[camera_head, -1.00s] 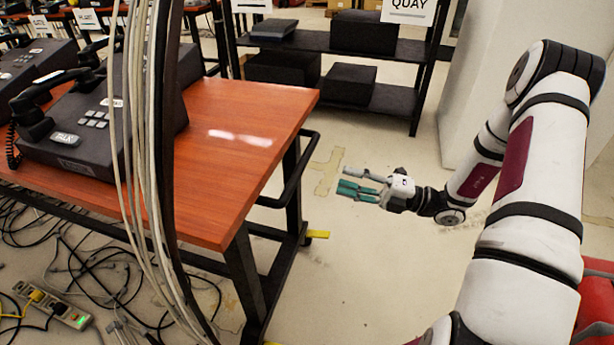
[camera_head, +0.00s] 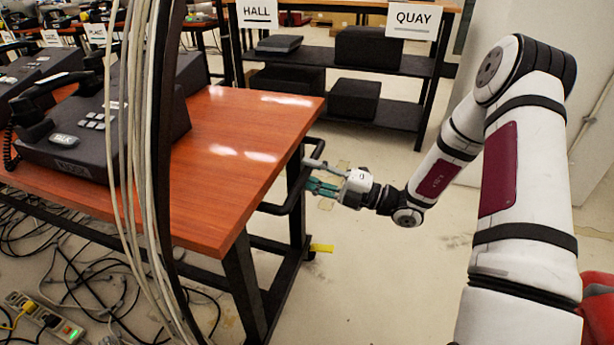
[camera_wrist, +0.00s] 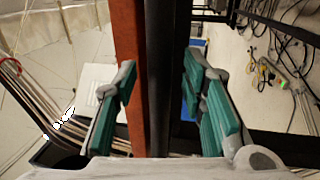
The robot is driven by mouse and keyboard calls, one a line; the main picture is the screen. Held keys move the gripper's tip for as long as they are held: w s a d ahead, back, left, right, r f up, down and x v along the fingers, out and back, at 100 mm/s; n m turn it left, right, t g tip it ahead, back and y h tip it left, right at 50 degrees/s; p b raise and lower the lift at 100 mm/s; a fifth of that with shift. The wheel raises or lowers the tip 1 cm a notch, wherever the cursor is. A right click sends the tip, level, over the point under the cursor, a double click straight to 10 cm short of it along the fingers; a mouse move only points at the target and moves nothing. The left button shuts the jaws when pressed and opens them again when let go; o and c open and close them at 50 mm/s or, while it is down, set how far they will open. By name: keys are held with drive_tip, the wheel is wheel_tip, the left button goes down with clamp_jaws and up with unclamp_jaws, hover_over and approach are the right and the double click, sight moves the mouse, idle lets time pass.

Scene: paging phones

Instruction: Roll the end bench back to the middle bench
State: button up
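The nearest bench (camera_head: 215,225), which I take to be the end bench, has an orange-brown wooden top and a black metal frame. A black bar handle (camera_head: 268,208) sticks out from its right end below the top. My gripper (camera_head: 312,183), with green finger pads, is at this handle. In the wrist view my gripper (camera_wrist: 160,100) is open, with the black bar (camera_wrist: 166,80) and the orange bench edge (camera_wrist: 129,70) showing between its fingers. I cannot tell whether either finger touches the bar. The middle bench cannot be surely picked out.
Dark phones (camera_head: 90,130) stand on the bench, with a bundle of cables (camera_head: 140,150) in front. Cables and a power strip (camera_head: 45,318) lie on the floor at left. A yellow piece (camera_head: 321,248) is by the bench's foot. A black shelf (camera_head: 405,65) with signs stands behind.

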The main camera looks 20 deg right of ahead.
drive_tip(key=shift+w+a+r, duration=0.1)
drive_tip(key=shift+w+a, duration=0.2)
drive_tip(key=shift+a, duration=0.15)
clamp_jaws()
drive_tip(key=shift+a, duration=0.1)
drive_tip(key=shift+w+a+r, duration=0.1)
drive_tip(key=shift+w+a, duration=0.1)
drive_tip(key=shift+a, duration=0.05)
drive_tip(key=f+p+x, duration=0.1)
drive_tip(key=p+x, duration=0.1)
drive_tip(key=x, duration=0.7)
drive_tip(key=f+p+x, duration=0.2)
drive_tip(key=p+x, duration=0.1)
drive_tip(key=x, duration=0.6)
drive_tip(key=shift+w+a+f, duration=0.3)
drive_tip(key=shift+a+f, duration=0.1)
drive_tip(key=shift+a, duration=0.15)
